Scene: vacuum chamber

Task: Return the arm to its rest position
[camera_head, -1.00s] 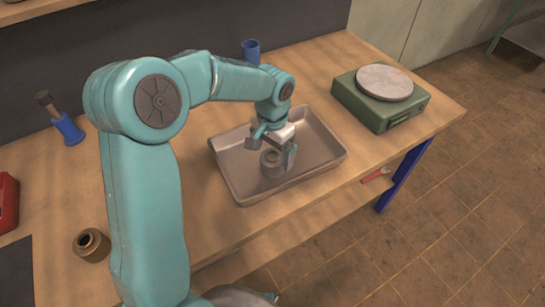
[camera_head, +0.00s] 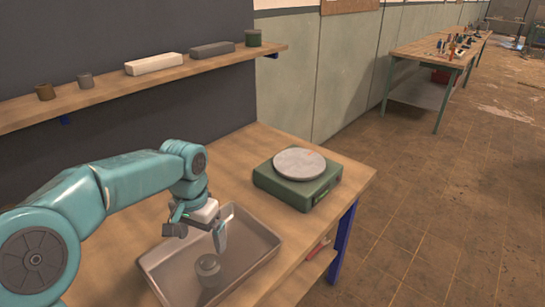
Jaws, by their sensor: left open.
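My left arm comes in from the lower left, and its gripper (camera_head: 200,229) is open and empty above the metal tray (camera_head: 262,236). A small grey cylindrical part (camera_head: 207,268) stands in the tray, below the gripper and apart from it. The lower left part of the tray runs close to the picture's bottom edge. My right gripper is not in view.
A green scale (camera_head: 298,188) with a round grey plate stands on the bench right of the tray. A wall shelf (camera_head: 105,92) holds small cylinders and two long blocks. A second bench (camera_head: 436,54) with tools stands far back. Floor lies open at right.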

